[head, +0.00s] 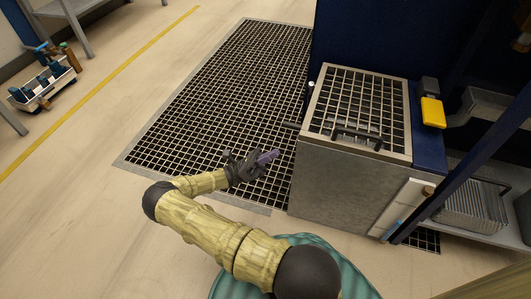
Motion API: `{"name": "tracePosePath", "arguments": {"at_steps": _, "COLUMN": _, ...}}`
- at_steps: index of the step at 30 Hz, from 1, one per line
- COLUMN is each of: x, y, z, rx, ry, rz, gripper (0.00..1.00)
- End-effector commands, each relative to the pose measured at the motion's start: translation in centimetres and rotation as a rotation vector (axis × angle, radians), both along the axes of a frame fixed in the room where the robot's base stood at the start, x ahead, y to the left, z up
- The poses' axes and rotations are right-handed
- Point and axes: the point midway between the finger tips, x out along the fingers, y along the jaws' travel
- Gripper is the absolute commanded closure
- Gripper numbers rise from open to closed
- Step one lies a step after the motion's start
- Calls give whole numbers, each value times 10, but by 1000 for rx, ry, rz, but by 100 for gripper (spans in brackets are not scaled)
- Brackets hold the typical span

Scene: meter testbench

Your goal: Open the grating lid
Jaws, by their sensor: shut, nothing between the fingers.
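The grating lid (361,97) lies flat and closed on top of a grey metal box (335,187), right of centre in the head view. My gripper (268,157) is shut and empty, to the left of the box and apart from the lid. It is over the floor grating, and the fingers point to the right, toward the box. What is inside the box is mostly hidden by the grid.
A large floor grating (215,95) lies left of the box. A yellow block (433,112) is beside the lid's right edge on a blue frame. A shelf with a grey ribbed item (470,205) stands at right. A tool carrier (45,80) sits far left. Open floor lies left.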

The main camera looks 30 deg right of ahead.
Motion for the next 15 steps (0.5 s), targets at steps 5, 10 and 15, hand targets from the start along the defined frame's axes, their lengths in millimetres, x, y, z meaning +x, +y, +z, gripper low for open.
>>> {"name": "tracePosePath", "arguments": {"at_steps": 5, "x": -12, "y": -15, "z": 24, "rx": -1, "ry": 1, "rz": -2, "gripper": 100}}
{"name": "tracePosePath", "arguments": {"at_steps": 10, "x": -23, "y": -28, "z": 41, "rx": -1, "ry": 1, "rz": -1, "gripper": 100}}
{"name": "tracePosePath", "arguments": {"at_steps": 15, "x": -25, "y": -36, "z": 64, "rx": 0, "ry": -2, "rz": 3, "gripper": 100}}
